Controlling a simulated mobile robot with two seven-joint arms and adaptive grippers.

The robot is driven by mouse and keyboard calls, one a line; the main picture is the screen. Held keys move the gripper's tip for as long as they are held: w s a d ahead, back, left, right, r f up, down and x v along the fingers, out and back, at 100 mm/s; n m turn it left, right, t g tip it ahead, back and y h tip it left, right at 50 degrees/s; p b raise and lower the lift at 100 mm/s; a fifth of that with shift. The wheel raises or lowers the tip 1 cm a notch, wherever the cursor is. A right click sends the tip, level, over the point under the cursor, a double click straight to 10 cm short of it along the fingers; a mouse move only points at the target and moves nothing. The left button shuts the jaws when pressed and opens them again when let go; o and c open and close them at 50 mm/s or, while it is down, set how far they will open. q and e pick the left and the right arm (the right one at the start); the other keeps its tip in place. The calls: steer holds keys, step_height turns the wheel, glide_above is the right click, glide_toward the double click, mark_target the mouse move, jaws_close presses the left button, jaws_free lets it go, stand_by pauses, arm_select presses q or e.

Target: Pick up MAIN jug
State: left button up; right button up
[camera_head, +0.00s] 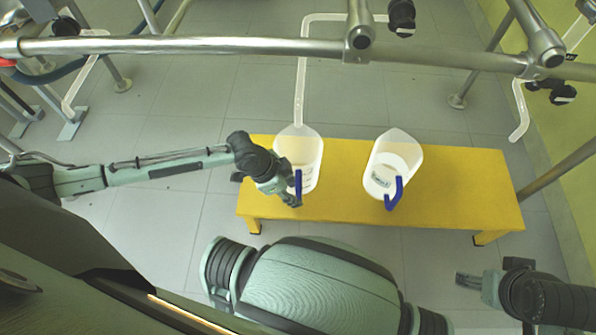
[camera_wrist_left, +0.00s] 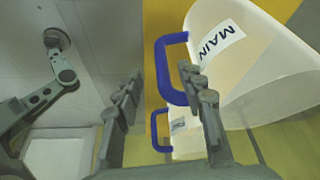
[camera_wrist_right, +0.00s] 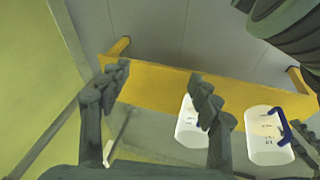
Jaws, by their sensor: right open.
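The MAIN jug (camera_head: 303,150) is white and translucent with a blue handle, and stands on the left part of the yellow bench. Its label reads MAIN in the left wrist view (camera_wrist_left: 232,62). My left gripper (camera_head: 294,198) is at this jug's handle. In the left wrist view my open left fingers (camera_wrist_left: 159,77) stand apart, with the handle's grip bar between them and the right finger overlapping the handle loop. Contact cannot be told. My right gripper (camera_head: 468,281) is open and empty, away from the bench at lower right; its fingers show in its wrist view (camera_wrist_right: 158,73).
A second white jug (camera_head: 392,158) with a blue handle stands to the right on the yellow bench (camera_head: 465,190). A metal rail (camera_head: 200,46) with hanging pipes runs across behind and above. The right end of the bench top is clear.

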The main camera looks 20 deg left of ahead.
mark_target(299, 196)
arm_select(q)
steer(key=b+x, duration=0.1)
steer(key=x, duration=0.3)
steer(key=shift+w+f, duration=0.1)
steer(key=shift+f, duration=0.3)
jaws_close()
arm_select(e)
steer(key=w+a, duration=0.1)
steer(key=w+r+t, duration=0.1)
steer(key=w+a+t, duration=0.1)
steer(key=w, duration=0.1)
steer(key=shift+a+r+n+y, duration=0.2)
steer(key=shift+a+n+y, duration=0.1)
steer(key=shift+a+y, duration=0.1)
arm_select(q)
steer(key=shift+w, duration=0.1)
